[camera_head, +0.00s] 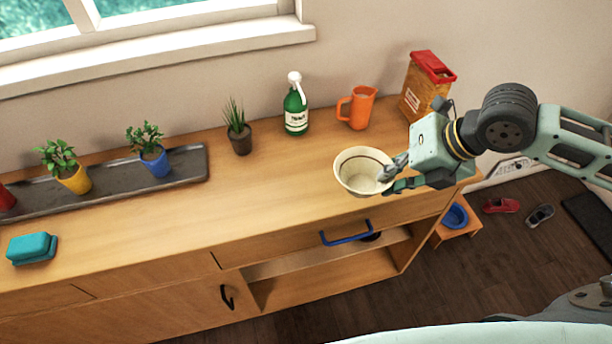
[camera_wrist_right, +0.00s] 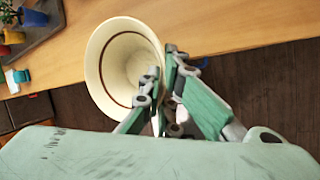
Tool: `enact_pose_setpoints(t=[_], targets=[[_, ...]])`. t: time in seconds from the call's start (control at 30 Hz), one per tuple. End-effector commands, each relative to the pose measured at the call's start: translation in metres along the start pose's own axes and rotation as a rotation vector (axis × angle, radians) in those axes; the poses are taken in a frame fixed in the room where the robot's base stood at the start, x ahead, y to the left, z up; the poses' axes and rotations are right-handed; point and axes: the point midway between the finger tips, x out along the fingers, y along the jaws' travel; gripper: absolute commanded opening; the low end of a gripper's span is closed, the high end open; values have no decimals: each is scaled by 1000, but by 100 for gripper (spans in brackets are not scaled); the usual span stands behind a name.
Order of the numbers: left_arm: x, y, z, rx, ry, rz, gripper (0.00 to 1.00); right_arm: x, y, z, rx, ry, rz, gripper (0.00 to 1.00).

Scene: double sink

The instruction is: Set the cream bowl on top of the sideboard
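The cream bowl (camera_head: 357,174) has a brown ring inside and shows at the right end of the wooden sideboard (camera_head: 290,190). My right gripper (camera_head: 394,174) is shut on the bowl's right rim. In the right wrist view the bowl (camera_wrist_right: 108,62) is tilted toward the camera, with its rim between the fingers (camera_wrist_right: 163,92). The bowl is over or at the sideboard top near its front edge; I cannot tell if its base touches the wood. My left gripper is not in view.
Behind the bowl stand an orange mug (camera_head: 357,108), a green bottle (camera_head: 296,108) and a red-lidded box (camera_head: 425,85). The sideboard's middle front is clear.

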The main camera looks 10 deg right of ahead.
Motion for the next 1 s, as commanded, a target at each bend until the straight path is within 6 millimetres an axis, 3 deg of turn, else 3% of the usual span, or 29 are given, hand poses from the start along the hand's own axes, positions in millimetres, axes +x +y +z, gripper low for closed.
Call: enact_pose_setpoints(t=[0.27,0.7,1.0], targets=[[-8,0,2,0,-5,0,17,26,17,9,-8,9,11,0],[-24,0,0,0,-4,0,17,104,52,32,-7,8,6,0],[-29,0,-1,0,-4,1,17,126,50,33,-7,9,0,0]])
